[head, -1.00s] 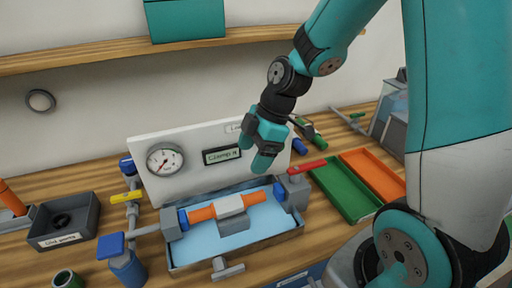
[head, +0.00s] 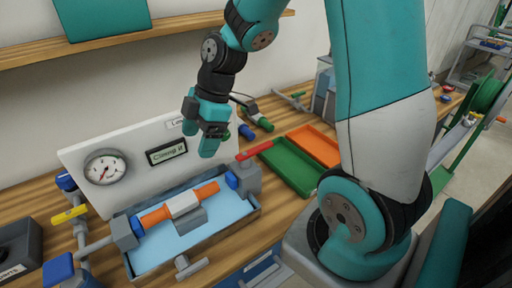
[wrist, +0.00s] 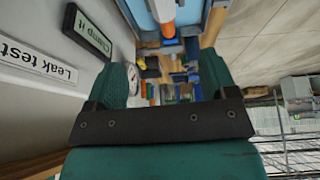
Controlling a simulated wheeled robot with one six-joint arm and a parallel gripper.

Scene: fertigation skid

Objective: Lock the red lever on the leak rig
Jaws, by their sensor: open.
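The leak rig is a white panel with a gauge (head: 104,168) and a small display reading like "Clamp it" (head: 167,152), above a blue-lined tray (head: 141,268). An orange pipe (head: 157,217) lies across the tray in a grey clamp (head: 184,206), between two blue-ended fittings. The red lever (head: 254,150) sits on the right grey block (head: 247,180) and points right and slightly up. My gripper (head: 210,145) is open and empty, above and left of the red lever, in front of the panel. In the wrist view my fingers (wrist: 160,85) are apart; I cannot pick out the red lever there.
Green (head: 290,168) and orange (head: 314,146) trays lie right of the lever. A shelf (head: 110,36) runs above. A grey T-handle (head: 188,268) projects at the tray's front.

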